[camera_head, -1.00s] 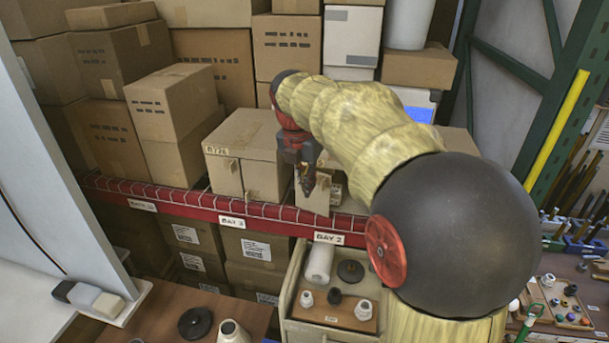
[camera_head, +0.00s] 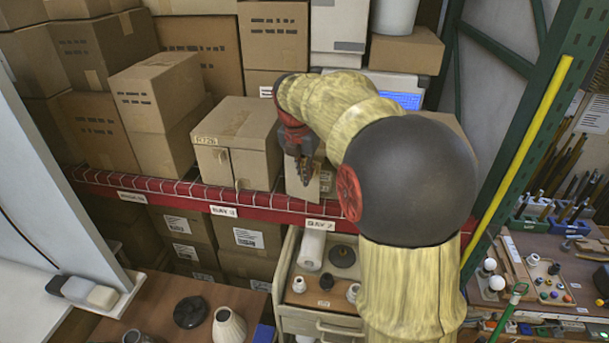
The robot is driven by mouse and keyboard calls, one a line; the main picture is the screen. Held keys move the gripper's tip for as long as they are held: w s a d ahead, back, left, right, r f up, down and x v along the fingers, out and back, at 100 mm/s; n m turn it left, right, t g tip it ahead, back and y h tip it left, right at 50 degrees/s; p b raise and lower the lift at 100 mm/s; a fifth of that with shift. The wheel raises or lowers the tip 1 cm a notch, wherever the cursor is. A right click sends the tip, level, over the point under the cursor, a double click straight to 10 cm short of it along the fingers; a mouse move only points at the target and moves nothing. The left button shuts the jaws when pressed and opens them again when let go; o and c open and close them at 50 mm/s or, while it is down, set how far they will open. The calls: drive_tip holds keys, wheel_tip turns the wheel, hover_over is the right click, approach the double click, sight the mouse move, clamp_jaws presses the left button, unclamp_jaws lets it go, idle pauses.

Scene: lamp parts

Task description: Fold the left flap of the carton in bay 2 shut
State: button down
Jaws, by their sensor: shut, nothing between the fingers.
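The carton in bay 2 (camera_head: 300,188) stands on the red-edged shelf, above the label reading BAY 2 (camera_head: 321,223). A brown cardboard face or flap of it shows just below my gripper, with a small pale label at its right. My gripper (camera_head: 304,173) is shut and empty, pointing down at the front of this carton. I cannot tell if the fingers touch the cardboard. My arm hides the carton's right side and most of its top, so how its left flap lies cannot be made out.
A closed-looking carton (camera_head: 238,143) stands close at the left of my gripper. Taller boxes (camera_head: 159,105) are further left and behind. The red shelf edge (camera_head: 190,193) runs in front. Below it is a drawer unit (camera_head: 318,300) with lamp parts on top.

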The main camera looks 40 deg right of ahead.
drive_tip(key=d+p, duration=0.2)
drive_tip(key=d, duration=0.1)
drive_tip(key=shift+d, duration=0.2)
idle(0.3)
